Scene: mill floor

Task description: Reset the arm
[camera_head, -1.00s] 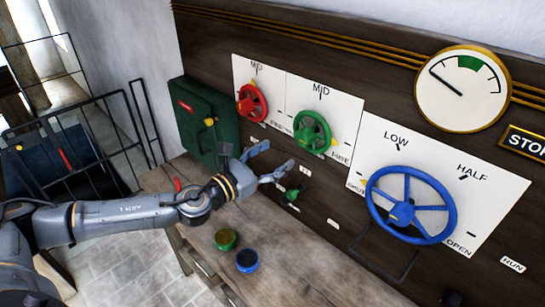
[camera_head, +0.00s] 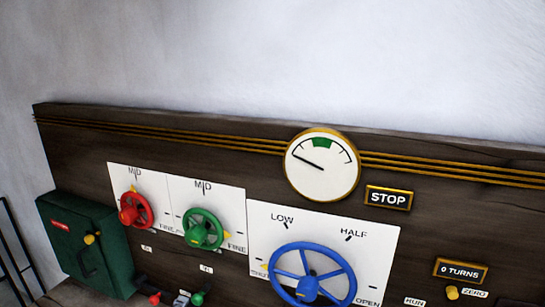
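Neither of my arms shows clearly in the head view now, and I cannot make out either gripper. A small grey-white shape (camera_head: 182,299) is cut off at the bottom edge, between a red knob (camera_head: 155,299) and a green knob (camera_head: 197,299). I cannot tell what it is.
The dark wooden panel (camera_head: 400,165) carries a red wheel (camera_head: 134,210), a green wheel (camera_head: 204,230), a blue wheel (camera_head: 306,275), a round gauge (camera_head: 322,168) and a STOP sign (camera_head: 388,198). A green box (camera_head: 85,240) is at left. A counter (camera_head: 462,270) reads 0 TURNS.

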